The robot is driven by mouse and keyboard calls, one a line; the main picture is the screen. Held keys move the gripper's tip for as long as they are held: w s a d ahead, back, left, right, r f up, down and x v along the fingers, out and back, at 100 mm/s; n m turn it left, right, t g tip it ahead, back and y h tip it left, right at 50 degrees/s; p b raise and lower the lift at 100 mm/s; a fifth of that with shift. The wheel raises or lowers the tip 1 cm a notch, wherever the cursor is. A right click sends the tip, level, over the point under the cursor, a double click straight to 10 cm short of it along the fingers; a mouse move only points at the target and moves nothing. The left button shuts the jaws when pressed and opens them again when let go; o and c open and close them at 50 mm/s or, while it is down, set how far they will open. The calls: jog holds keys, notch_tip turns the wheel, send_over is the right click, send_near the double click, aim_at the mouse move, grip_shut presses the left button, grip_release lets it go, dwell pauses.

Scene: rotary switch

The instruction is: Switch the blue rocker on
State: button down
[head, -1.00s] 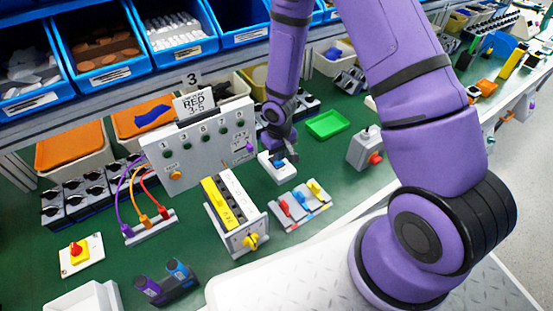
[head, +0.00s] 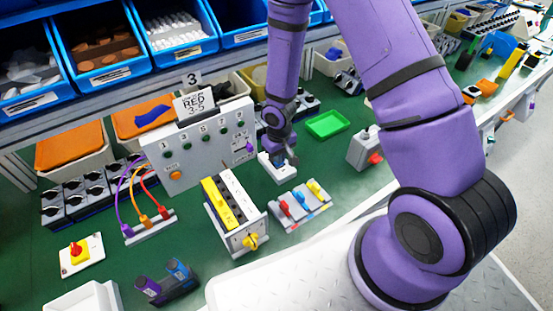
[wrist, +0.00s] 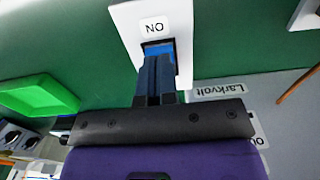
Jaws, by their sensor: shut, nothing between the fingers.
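The blue rocker (wrist: 157,47) shows as a blue strip in its white switch housing (wrist: 123,30) in the wrist view, beside a label reading ON. My gripper (wrist: 157,60) is shut and empty, with its dark fingers over the rocker and hiding most of it. I cannot tell if the fingertips touch it or which way it is tipped. In the head view the white housing (head: 279,175) stands on the green bench below my gripper (head: 291,161). The rocker itself is hard to make out there.
A grey panel with buttons (head: 200,150) stands to the left. A board with red, blue and yellow levers (head: 300,207) lies in front. A green tray (head: 328,125) is behind to the right, and a grey box with a red knob (head: 363,149) stands right.

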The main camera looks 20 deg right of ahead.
jog(key=shift+f, duration=0.4)
dwell(0.3)
jog(key=shift+r, duration=3.5)
jog(key=shift+r, duration=0.15)
jog(key=s+d+r+m+t+h, duration=0.1)
jog(key=s+d+r, duration=0.15)
jog(key=r, duration=1.05)
jog(key=s+d+r+t, duration=0.2)
jog(key=d+r, duration=0.1)
jog(key=r, duration=0.9)
jog(key=s+d+r+m+t+y, duration=0.1)
jog(key=s+r+t, duration=0.1)
jog(key=s+r, duration=1.2)
jog(key=s, duration=0.4)
jog(key=shift+s+d+r, duration=0.2)
jog(key=shift+s+r, duration=0.05)
jog(key=shift+r, duration=0.15)
